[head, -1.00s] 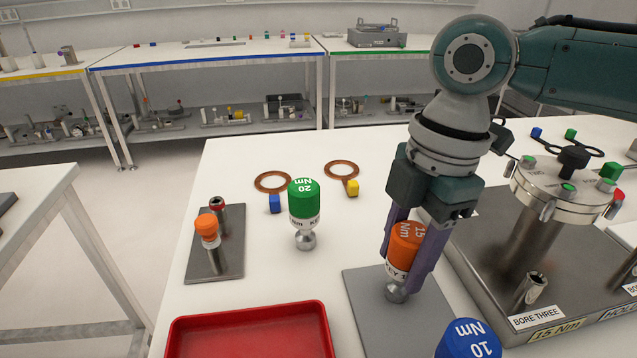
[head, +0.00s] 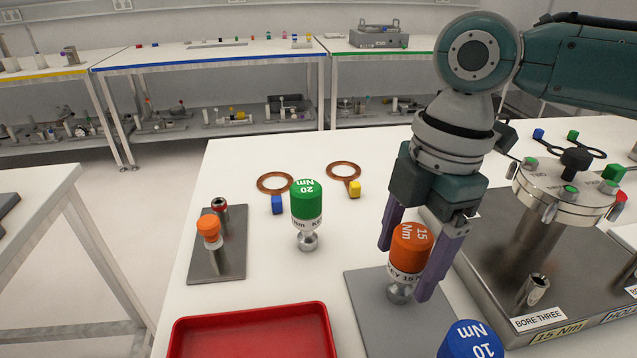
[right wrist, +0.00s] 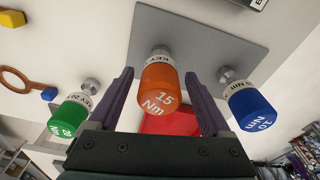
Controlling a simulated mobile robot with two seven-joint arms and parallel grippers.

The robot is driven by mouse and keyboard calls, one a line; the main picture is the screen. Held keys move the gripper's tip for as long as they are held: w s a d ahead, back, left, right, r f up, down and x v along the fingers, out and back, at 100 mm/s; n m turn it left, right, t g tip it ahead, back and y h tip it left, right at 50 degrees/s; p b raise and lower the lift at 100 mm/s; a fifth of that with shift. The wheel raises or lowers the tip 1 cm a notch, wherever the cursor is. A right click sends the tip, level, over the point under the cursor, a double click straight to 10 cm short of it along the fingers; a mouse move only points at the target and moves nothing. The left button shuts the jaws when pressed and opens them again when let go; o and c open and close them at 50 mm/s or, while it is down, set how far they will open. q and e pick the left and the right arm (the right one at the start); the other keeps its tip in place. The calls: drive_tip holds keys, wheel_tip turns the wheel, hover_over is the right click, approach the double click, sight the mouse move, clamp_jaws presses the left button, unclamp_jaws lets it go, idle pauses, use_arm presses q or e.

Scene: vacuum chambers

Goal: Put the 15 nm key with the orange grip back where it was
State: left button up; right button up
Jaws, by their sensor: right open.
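The 15 Nm key with the orange grip (head: 410,247) stands upright on a flat grey plate (head: 372,317). My right gripper (head: 403,270) is open, with its purple fingers on either side of the orange grip. In the right wrist view the orange key (right wrist: 160,88) is between the two fingers (right wrist: 160,100), with a gap on each side. The left gripper is not in view.
The green 20 Nm key (head: 307,205) stands to the left, and the blue 10 Nm key (head: 470,342) is at the front. A red tray (head: 250,336) lies front left. A steel chamber fixture (head: 535,240) is close on the right. A small stand (head: 215,262) holds an orange-capped piece.

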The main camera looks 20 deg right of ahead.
sight(424, 230)
drive_tip(key=r, duration=0.4)
drive_tip(key=d+r, duration=0.1)
drive_tip(key=r, duration=0.3)
drive_tip(key=r+p, duration=0.1)
drive_tip(key=r, duration=0.2)
drive_tip(key=shift+d+r, duration=0.25)
drive_tip(key=shift+r, duration=0.15)
